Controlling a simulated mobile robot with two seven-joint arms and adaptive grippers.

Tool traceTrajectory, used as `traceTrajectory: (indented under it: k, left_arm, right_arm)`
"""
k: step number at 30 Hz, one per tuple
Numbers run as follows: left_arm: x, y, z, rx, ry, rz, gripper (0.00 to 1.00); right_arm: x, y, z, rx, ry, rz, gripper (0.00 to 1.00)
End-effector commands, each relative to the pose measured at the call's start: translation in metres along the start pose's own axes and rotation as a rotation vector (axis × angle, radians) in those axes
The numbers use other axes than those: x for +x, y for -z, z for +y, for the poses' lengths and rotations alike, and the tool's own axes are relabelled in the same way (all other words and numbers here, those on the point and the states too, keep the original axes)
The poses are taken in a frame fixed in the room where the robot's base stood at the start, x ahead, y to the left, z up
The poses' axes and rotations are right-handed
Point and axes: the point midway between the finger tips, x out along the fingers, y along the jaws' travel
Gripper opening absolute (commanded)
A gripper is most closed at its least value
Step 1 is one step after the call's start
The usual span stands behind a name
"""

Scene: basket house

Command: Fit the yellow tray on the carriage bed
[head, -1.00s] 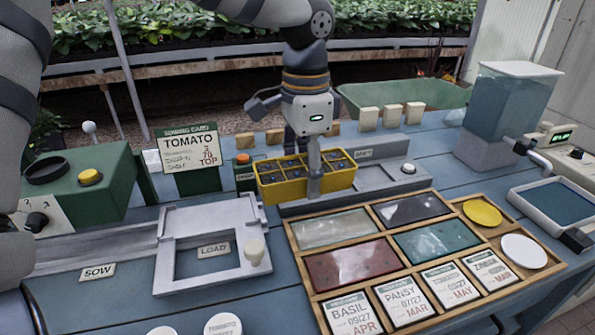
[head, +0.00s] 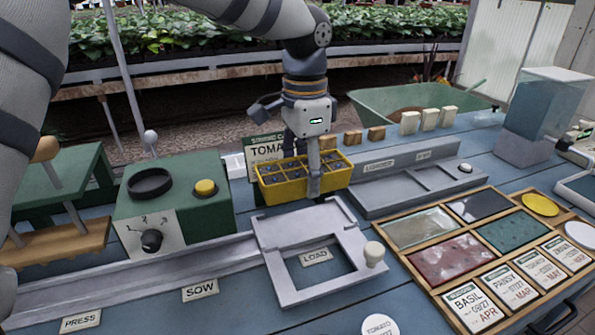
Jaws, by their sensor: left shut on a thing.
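The yellow tray (head: 303,185) has several dark-filled cells and is held roughly level behind the carriage. My left gripper (head: 314,181) is shut on its near wall, with one finger showing on the outside. The carriage bed (head: 272,257) is a light grey frame with a rectangular opening, a "LOAD" label (head: 316,256) inside and a white knob (head: 374,254) at its right. The bed is empty, nearer to me than the tray and slightly right. The tray hides part of the tomato seeding card (head: 259,160). My right gripper is not in view.
A grey rail (head: 130,281) runs left from the carriage. A green box (head: 174,207) with a dial and yellow button stands behind it; a wooden-and-green press (head: 62,241) is further left. A grey loader dock (head: 385,193) and a wooden sorting tray (head: 432,285) lie right.

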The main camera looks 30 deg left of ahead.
Motion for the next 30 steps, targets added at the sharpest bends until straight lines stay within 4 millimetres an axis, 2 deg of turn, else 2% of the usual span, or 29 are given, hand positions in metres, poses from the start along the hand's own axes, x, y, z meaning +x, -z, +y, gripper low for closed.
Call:
traceTrajectory:
  k: [5,12,17,30]
  left_arm:
    - [0.008,0.001,0.000,0.001,-0.002,-0.001,0.22]
    - [0.047,0.001,0.000,0.000,-0.006,-0.006,0.22]
    - [0.065,0.001,0.000,0.001,-0.004,-0.002,0.22]
    - [0.073,0.001,0.000,0.000,0.001,0.002,0.22]
  right_arm:
    - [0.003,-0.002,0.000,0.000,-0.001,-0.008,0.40]
    - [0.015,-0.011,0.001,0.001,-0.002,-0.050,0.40]
    - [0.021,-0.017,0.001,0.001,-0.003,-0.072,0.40]
    - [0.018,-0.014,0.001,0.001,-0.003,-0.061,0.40]
